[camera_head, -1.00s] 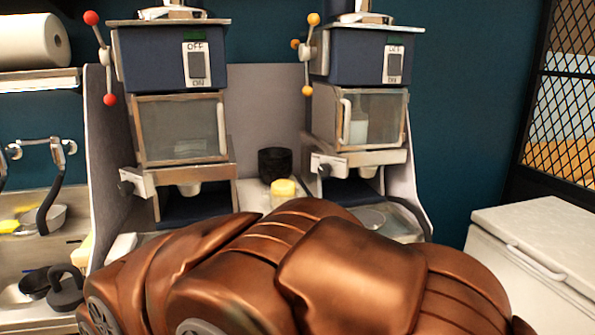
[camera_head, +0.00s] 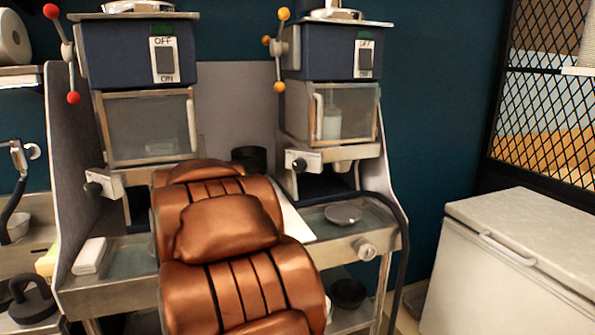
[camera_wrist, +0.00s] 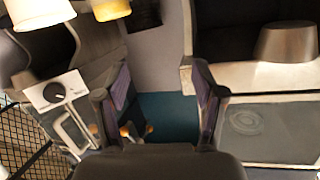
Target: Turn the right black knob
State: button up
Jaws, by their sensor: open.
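The right black knob (camera_head: 300,165) is on a pale plate at the front of the right machine (camera_head: 332,55), below its clear door. I take the dark knob on a pale plate (camera_wrist: 54,92) at the left of the turned wrist view to be the same one. My gripper (camera_wrist: 160,106) is open and empty, its two fingers wide apart; the knob lies to the left of them, not between them. The head view hides the gripper behind my copper arm. The left black knob (camera_head: 93,189) is on the left machine (camera_head: 125,55).
A metal counter (camera_head: 115,290) runs under both machines, with a small round dish (camera_head: 343,214) at its right. A black cup (camera_head: 249,158) stands between the machines. A white chest (camera_head: 510,265) is at the right. A yellow container (camera_wrist: 110,9) shows in the wrist view.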

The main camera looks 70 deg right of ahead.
aim_at(298, 167)
jog(key=s+d+r+m+g+h, duration=0.3)
jog(key=s+d+m+g+h, duration=0.4)
jog(key=s+d, duration=0.7)
jog(key=d+y, duration=0.1)
jog(key=d, duration=0.1)
jog(key=s+d+n+y, duration=0.1)
jog(key=d, duration=0.1)
jog(key=shift+s+d+g+p, duration=0.15)
jog(key=shift+d+g+p, duration=0.2)
jog(key=shift+g, duration=0.05)
jog(key=shift+d+f, duration=0.1)
jog(key=shift+d, duration=0.5)
jog(key=shift+c, duration=0.3)
jog(key=c, duration=1.1)
